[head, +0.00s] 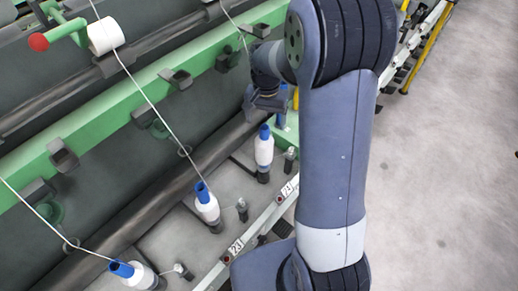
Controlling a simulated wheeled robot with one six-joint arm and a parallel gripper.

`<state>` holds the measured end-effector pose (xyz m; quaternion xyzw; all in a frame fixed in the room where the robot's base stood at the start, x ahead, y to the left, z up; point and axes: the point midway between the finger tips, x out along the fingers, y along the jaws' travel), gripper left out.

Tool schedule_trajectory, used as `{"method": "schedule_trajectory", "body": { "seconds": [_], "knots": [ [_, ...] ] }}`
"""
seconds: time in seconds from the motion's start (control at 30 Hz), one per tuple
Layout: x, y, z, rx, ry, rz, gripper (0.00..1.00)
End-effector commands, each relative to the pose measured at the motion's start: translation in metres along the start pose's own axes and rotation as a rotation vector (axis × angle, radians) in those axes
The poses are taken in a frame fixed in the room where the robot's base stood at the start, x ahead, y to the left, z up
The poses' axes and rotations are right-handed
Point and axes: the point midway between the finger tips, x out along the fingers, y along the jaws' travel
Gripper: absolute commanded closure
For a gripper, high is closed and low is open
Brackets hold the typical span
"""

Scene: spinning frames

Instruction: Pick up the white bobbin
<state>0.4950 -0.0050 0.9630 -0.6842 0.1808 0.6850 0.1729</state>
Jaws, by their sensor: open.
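Several white bobbins with blue tops stand on the spinning frame. One bobbin (264,152) is upright near the picture's middle, one (207,208) leans slightly at lower centre, and one (138,276) is at the bottom left. A white spool (105,36) sits higher up, near a red-tipped green peg. I cannot tell which one the task means. My gripper (266,104) is above the middle bobbin, apart from its blue top, partly seen beyond my arm. It is open and holds nothing that I can see. Another blue top (282,108) shows just right of it.
A long green rail (130,118) with small dark brackets runs diagonally behind the bobbins. White threads stretch down to the bobbins. A white numbered rail (248,232) runs along the front. Grey floor (440,180) lies open at right. My arm hides part of the frame.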

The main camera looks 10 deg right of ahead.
Motion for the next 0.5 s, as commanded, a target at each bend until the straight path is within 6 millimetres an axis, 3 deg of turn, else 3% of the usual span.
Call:
{"method": "schedule_trajectory", "body": {
  "seconds": [0.1,0.5],
  "knots": [
    [0.020,0.000,0.001,0.001,-0.005,0.002,0.19],
    [0.058,-0.003,0.006,0.001,-0.006,0.001,0.19]
  ]
}}
